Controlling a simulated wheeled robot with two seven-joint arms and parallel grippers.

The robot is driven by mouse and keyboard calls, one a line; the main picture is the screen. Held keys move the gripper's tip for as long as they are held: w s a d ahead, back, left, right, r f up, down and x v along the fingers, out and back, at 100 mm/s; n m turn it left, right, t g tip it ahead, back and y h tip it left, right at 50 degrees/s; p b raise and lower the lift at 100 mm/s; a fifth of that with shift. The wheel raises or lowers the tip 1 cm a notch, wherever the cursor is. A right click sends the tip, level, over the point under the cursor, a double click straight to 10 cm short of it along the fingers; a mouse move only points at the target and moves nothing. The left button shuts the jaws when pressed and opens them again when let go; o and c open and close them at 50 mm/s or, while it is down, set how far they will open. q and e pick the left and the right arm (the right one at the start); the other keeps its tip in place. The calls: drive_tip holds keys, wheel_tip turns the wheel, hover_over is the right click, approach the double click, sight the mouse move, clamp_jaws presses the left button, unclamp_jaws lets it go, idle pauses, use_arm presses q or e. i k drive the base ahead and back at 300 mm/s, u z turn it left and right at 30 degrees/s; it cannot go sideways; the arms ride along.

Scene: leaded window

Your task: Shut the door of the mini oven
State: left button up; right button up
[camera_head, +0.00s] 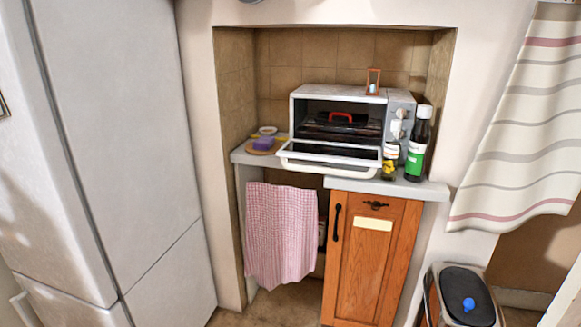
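The mini oven (394,103) stands on a counter inside a tiled alcove. It is white, with a dark interior. Its door (330,160) is open, folded down toward the front, with its white-framed edge and handle jutting out over the counter's front. A rack and a dark item with a red handle (340,116) show inside the cavity. Neither of my grippers shows in this view, so I cannot see how they stand relative to the door.
Beside the oven on the right stand a dark bottle with a green label (416,155) and a small jar (390,160). A purple sponge (264,143) lies at the left. A checked towel (280,230) hangs below. A fridge (120,120) fills the left. A bin (465,295) stands lower right.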

sight(370, 157)
drive_tip(key=u, duration=0.45)
drive_tip(key=i, duration=0.9)
drive_tip(key=u, duration=0.1)
